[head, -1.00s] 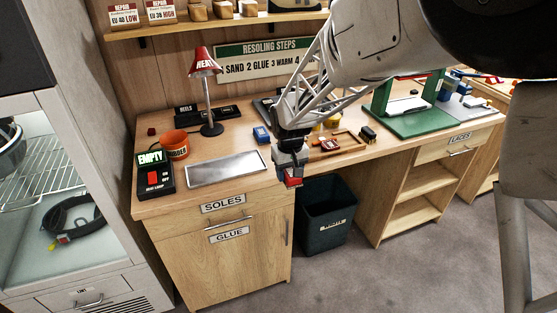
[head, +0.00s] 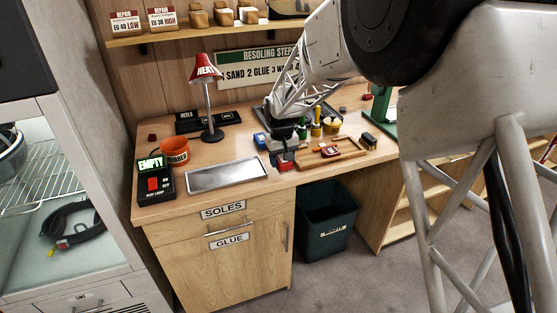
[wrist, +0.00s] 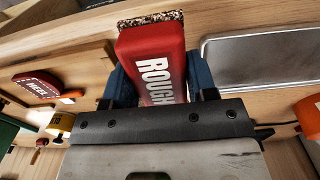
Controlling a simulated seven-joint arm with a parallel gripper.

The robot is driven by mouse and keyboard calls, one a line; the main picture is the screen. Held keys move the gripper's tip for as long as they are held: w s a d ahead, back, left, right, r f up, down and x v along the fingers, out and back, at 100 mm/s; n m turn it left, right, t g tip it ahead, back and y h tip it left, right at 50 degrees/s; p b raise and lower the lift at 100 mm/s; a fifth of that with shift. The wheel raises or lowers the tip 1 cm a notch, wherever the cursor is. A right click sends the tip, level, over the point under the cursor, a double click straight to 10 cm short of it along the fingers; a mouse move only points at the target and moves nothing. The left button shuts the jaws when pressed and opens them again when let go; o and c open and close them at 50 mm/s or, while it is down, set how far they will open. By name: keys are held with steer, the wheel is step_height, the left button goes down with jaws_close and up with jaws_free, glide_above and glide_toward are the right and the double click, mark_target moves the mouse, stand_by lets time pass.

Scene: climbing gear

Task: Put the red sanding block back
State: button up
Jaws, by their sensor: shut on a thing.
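The red sanding block (wrist: 155,60), marked ROUGH and with a speckled gritty face at its far end, is between the two blue jaws of my gripper (wrist: 158,85) in the wrist view. My gripper (head: 281,152) is shut on it. In the head view the red block (head: 285,166) hangs from the gripper near the bench's front edge, between the metal tray and the wooden holder (head: 345,155). I cannot tell its exact height over the bench (head: 215,150). A red piece (head: 329,151) with a pale label lies in the wooden holder.
A shallow metal tray (head: 228,173) lies left of the gripper. A blue item (head: 261,140), yellow and green pots (head: 330,126) and a dark brush-like block (head: 369,141) stand close by. A red lamp (head: 207,70), orange cup (head: 174,150) and dark bin (head: 327,220) are farther off.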

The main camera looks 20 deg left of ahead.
mark_target(278, 159)
steer(key=shift+w+a+f, duration=0.15)
steer(key=shift+w+a, duration=0.6)
steer(key=shift+w, duration=0.3)
steer(key=shift+w+a+f, duration=0.1)
steer(key=shift+w+a, duration=0.65)
steer(key=shift+w, duration=0.25)
steer(key=shift+f, duration=0.1)
steer(key=shift+f, duration=1.65)
steer(key=shift+f, duration=0.15)
steer(key=o, duration=0.9)
step_height(278, 159, up, 12)
steer(key=shift+s, duration=0.1)
